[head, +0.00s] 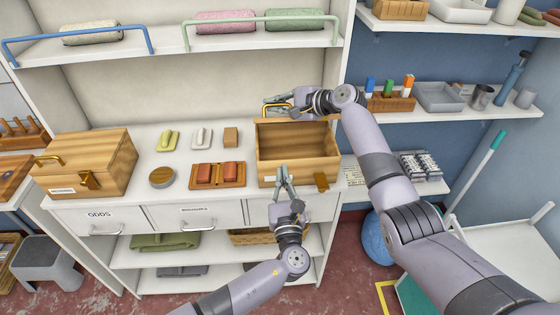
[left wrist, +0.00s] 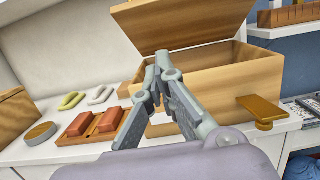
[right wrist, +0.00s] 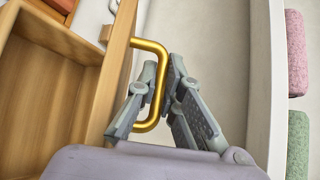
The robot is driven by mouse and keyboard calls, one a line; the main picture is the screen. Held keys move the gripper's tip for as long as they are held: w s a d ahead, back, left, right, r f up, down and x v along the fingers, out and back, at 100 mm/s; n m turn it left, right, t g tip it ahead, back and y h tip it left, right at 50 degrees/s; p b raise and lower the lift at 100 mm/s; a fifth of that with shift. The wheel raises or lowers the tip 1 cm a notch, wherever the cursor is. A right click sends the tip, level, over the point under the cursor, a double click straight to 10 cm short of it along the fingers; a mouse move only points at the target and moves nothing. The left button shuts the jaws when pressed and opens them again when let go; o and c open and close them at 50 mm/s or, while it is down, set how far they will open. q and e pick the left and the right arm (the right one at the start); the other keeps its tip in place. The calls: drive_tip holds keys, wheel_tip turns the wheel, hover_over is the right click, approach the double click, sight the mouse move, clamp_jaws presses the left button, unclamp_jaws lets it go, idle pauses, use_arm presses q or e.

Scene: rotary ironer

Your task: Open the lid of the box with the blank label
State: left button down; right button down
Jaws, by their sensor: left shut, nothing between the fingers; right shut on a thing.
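The right-hand wooden box (head: 298,174) stands open on the white counter, its lid (left wrist: 185,22) raised at the back and its inside bare where seen. A plain white label (left wrist: 160,119) partly shows on its front behind my left gripper; no print is readable. A brass clasp (left wrist: 262,108) sticks out from the front. My right gripper (right wrist: 160,98) is shut on the lid's brass handle (right wrist: 163,62). My left gripper (head: 284,172) is shut and empty, just in front of the box front. A closed wooden box (head: 95,160) with a printed label (head: 62,190) stands at the left.
Between the boxes lie a brown tray (head: 218,182) with red blocks, a round tin (head: 162,178) and several small bars. An upper shelf (head: 190,42) with rails and folded towels runs above the counter. Side shelves (head: 450,105) hold small items at the right.

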use_arm(q)
drive_tip(key=w+r, duration=0.4)
drive_tip(key=w, duration=0.7)
drive_tip(key=shift+r, duration=0.25)
